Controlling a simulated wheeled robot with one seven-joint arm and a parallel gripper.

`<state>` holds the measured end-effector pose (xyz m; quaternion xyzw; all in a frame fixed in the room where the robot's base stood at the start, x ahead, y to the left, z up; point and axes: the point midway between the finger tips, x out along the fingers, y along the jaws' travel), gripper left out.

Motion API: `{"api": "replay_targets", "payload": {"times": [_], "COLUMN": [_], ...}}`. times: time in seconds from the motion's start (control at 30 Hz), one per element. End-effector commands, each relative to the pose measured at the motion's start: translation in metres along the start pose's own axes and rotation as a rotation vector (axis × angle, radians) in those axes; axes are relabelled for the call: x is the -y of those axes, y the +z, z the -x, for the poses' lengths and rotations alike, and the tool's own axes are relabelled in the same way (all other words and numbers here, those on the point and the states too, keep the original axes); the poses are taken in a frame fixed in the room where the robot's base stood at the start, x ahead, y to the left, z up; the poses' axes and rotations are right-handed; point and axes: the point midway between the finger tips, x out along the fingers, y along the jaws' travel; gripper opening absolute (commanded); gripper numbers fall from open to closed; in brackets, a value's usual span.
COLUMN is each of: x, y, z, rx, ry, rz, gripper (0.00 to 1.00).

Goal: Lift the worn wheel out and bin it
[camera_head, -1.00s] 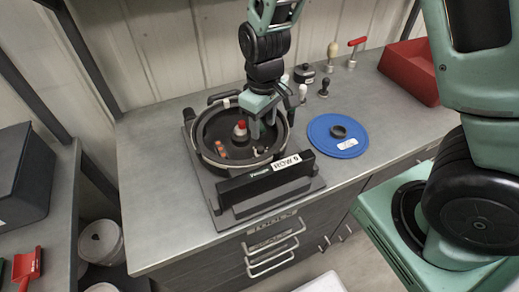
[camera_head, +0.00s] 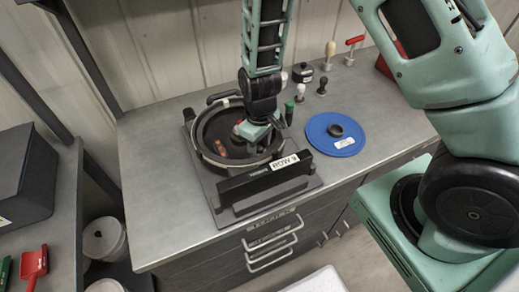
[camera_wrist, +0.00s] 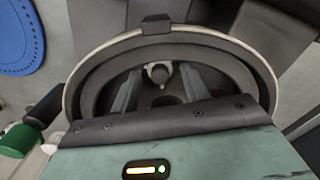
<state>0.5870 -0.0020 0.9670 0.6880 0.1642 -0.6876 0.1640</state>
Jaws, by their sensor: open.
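The round dark meter housing (camera_head: 203,152) with a pale rim stands on the bench; its rim also shows in the wrist view (camera_wrist: 100,46). My gripper (camera_head: 247,143) is inside the housing, toward the right of its opening. In the wrist view my gripper (camera_wrist: 157,90) has its two fingers apart, on either side of a small pale hub (camera_wrist: 158,73). Dark curved parts lie around and below the hub; I cannot tell which is the worn wheel. An orange-brown piece (camera_head: 220,147) lies in the housing. My gripper's body hides much of the interior.
A blue disc (camera_head: 318,142) with a dark ring (camera_head: 336,130) lies to the right. A green-capped item (camera_head: 289,108) and several small knobbed tools stand behind. A red container (camera_head: 384,68) is partly hidden by my arm. White buckets (camera_head: 103,238) stand lower left. The bench's front left is clear.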

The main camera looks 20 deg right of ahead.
Motion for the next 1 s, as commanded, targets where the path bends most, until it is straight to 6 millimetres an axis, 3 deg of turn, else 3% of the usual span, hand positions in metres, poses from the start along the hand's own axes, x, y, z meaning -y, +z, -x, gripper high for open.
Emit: {"api": "replay_targets", "payload": {"times": [0.07,0.17,0.63,1.0], "x": [0.000,0.000,0.000,0.000], "y": [0.000,0.000,-0.001,-0.001], "z": [0.000,0.000,0.007,0.052], "rx": [0.000,0.000,-0.001,-0.005], "ry": [0.000,0.000,0.000,0.001], "rz": [0.000,0.000,0.001,0.002], "gripper": [0.45,0.17,0.17,0.17]}}
